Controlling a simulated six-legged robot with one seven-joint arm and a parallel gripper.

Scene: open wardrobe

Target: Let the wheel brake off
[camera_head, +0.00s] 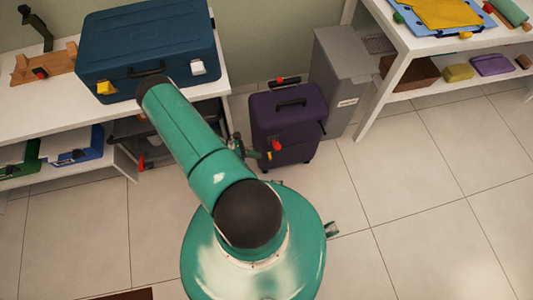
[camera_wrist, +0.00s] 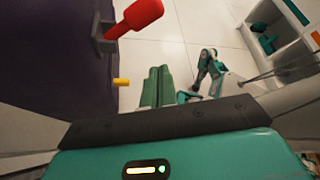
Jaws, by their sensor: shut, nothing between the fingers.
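A dark purple suitcase (camera_head: 288,130) stands upright on the floor in the head view; its side (camera_wrist: 45,55) fills the left of the wrist view. A red lever (camera_wrist: 138,17) sits in a grey bracket on it, with a small yellow knob (camera_wrist: 121,82) nearby. No label marks which part is the wheel brake. My gripper (camera_wrist: 158,88) has its green fingers together and empty, beside the suitcase and apart from the red lever. My arm hides part of it in the head view.
A grey bin (camera_head: 342,78) stands close behind the suitcase's right side. A white bench at left carries a blue case (camera_head: 150,45). White shelves (camera_head: 400,30) stand at upper right. The tiled floor (camera_head: 400,200) is clear at front right.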

